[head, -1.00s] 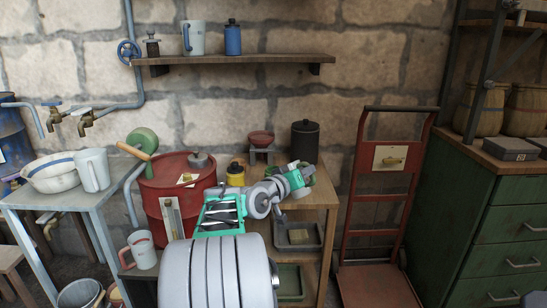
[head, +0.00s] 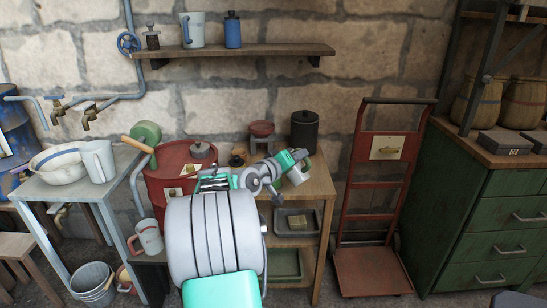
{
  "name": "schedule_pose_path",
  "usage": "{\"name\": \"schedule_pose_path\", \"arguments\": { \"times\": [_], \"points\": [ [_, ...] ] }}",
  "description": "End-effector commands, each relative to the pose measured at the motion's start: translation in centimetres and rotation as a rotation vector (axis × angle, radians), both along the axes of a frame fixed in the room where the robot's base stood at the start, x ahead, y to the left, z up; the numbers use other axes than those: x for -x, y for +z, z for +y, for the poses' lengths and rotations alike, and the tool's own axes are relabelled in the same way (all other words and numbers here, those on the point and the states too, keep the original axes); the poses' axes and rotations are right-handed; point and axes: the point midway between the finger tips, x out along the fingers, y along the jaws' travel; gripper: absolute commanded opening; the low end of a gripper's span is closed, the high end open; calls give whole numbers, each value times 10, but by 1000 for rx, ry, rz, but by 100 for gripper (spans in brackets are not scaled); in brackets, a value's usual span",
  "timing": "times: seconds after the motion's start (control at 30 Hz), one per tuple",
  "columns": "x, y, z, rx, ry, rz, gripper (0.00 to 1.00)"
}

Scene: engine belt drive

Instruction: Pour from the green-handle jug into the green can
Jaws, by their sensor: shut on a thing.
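My gripper (head: 294,162) is above the right part of the wooden bench, in front of the black lidded pot. It is shut on a pale grey vessel (head: 299,176), which appears to be the jug. The jug is small in view and looks tilted. Its handle is mostly hidden by the gripper, so I cannot make out its green. Whether anything is flowing from the jug cannot be told.
A red drum (head: 168,186) stands left of my arm. The black lidded pot (head: 304,132) and a red bowl on a stand (head: 261,134) are behind the gripper. A red hand truck (head: 384,185) stands to the right. A white jug (head: 98,160) is on the left table.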

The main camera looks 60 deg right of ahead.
Motion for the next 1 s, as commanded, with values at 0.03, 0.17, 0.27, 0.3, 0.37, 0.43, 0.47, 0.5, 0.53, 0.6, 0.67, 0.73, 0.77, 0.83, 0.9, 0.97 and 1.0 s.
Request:
{"name": "schedule_pose_path", "arguments": {
  "times": [0.03, 0.17, 0.27, 0.3, 0.37, 0.43, 0.47, 0.5, 0.53, 0.6, 0.67, 0.73, 0.77, 0.83, 0.9, 0.97, 1.0],
  "points": [
    [-1, 6, 0, -2, 0, 10, 0],
    [-3, 10, -1, -13, 1, 43, 0],
    [-5, 12, -2, -21, 0, 64, 0],
    [-6, 13, -2, -23, 0, 71, 0],
    [-7, 14, -2, -27, 1, 82, 0],
    [-8, 14, -3, -31, 0, 93, 0],
    [-8, 14, -3, -33, 0, 97, 0],
    [-8, 14, -3, -35, 0, 102, 0],
    [-9, 14, -3, -36, 0, 106, 0],
    [-9, 15, -3, -39, 0, 115, 0],
    [-10, 16, -3, -41, 0, 120, 0],
    [-10, 17, -4, -43, 0, 127, 0],
    [-10, 17, -4, -45, 0, 130, 0],
    [-11, 17, -4, -47, 0, 136, 0],
    [-11, 18, -4, -48, 0, 142, 0],
    [-12, 18, -4, -51, -1, 147, 0],
    [-12, 18, -4, -52, 0, 150, 0]
  ]
}}
